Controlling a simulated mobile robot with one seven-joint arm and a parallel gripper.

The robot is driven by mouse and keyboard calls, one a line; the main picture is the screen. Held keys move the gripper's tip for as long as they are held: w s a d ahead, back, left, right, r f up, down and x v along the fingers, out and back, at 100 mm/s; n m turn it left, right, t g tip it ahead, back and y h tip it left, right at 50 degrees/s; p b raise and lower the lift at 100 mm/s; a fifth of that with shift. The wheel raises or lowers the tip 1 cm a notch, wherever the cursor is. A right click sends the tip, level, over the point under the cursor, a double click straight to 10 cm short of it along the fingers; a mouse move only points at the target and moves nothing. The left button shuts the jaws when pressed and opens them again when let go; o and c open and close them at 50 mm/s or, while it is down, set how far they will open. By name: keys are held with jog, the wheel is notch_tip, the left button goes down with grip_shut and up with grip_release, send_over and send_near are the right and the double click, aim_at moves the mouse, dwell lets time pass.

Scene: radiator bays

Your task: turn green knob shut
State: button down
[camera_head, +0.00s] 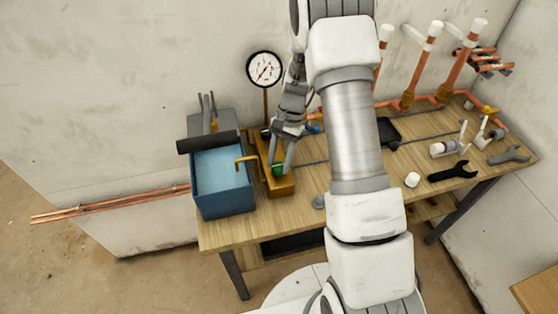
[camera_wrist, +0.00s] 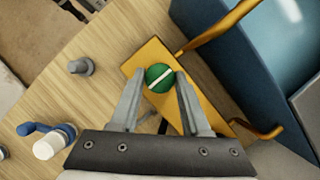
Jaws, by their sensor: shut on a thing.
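The green knob (camera_wrist: 157,71) is round with a white bar across its top, lying slantwise in the wrist view. It sits on a yellow-orange block (camera_wrist: 202,98), also seen in the head view (camera_head: 283,188) beside the blue tank. My gripper (camera_wrist: 159,80) has one finger on each side of the knob and is shut on it. In the head view my gripper (camera_head: 282,160) reaches down to the block, and only a bit of the green knob (camera_head: 277,170) shows between the fingers.
A blue tank (camera_head: 226,203) stands left of the block, with a brass spout (camera_head: 246,159) bent over towards it. A pressure gauge (camera_head: 264,69) rises behind. Copper pipes (camera_head: 455,78), a black wrench (camera_head: 453,173) and a white cap (camera_head: 412,180) are to the right on the wooden bench (camera_head: 305,207).

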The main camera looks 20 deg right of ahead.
dwell(0.3)
jog(key=shift+c, duration=1.9)
grip_release()
jog(key=v, duration=1.7)
jog(key=shift+r, duration=0.3)
